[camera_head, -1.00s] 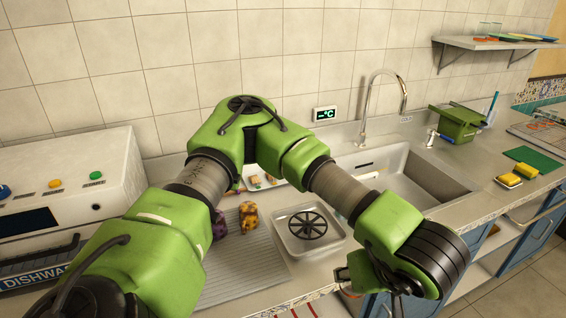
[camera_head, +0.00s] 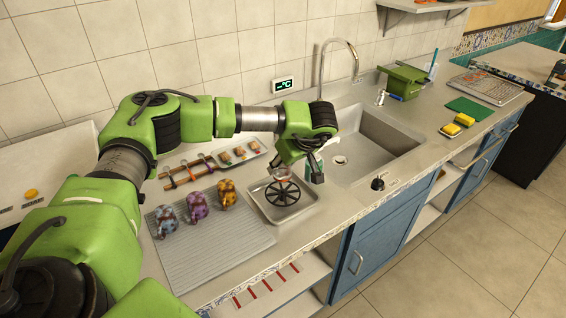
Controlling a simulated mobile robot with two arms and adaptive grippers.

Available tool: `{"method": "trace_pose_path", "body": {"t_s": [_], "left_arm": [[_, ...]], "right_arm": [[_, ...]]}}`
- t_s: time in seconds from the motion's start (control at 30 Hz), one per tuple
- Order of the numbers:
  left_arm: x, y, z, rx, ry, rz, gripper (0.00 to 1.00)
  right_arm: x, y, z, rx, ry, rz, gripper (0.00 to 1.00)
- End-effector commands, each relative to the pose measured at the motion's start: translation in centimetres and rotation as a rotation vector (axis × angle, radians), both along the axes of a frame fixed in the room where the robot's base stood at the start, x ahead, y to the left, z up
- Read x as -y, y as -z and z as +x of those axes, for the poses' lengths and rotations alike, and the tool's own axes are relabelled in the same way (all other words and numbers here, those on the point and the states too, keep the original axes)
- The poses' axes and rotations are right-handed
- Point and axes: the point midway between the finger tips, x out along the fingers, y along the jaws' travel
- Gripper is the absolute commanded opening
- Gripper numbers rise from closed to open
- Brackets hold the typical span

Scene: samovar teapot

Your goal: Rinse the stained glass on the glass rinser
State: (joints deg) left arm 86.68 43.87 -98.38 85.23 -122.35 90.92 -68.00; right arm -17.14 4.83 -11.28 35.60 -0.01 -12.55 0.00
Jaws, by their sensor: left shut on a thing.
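The glass rinser (camera_head: 283,194) is a square metal tray with a dark spoked wheel, set in the counter left of the sink. My left gripper (camera_head: 291,172) is above the rinser's back part and is shut on a small clear glass (camera_head: 282,174) with a reddish mark. The glass is partly hidden by the gripper. I cannot tell whether it touches the wheel or is just above it. My right gripper is out of view.
Behind are a tray of small items (camera_head: 239,153) and a rack (camera_head: 187,171). The sink (camera_head: 379,147) with its tall faucet (camera_head: 322,68) is to the right, with yellow sponges (camera_head: 451,129) beyond.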

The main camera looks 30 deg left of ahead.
Motion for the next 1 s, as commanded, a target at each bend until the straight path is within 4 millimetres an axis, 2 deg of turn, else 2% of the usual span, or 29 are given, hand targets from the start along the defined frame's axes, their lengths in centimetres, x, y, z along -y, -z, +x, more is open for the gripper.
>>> {"method": "trace_pose_path", "body": {"t_s": [0.5,1.0], "left_arm": [[0.1,4.9,0.0,-0.001,0.001,-0.001,0.13],[0.1,5.2,0.0,0.001,0.001,0.000,0.13]], "right_arm": [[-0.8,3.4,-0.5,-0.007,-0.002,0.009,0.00],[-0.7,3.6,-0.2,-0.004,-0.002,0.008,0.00]]}}
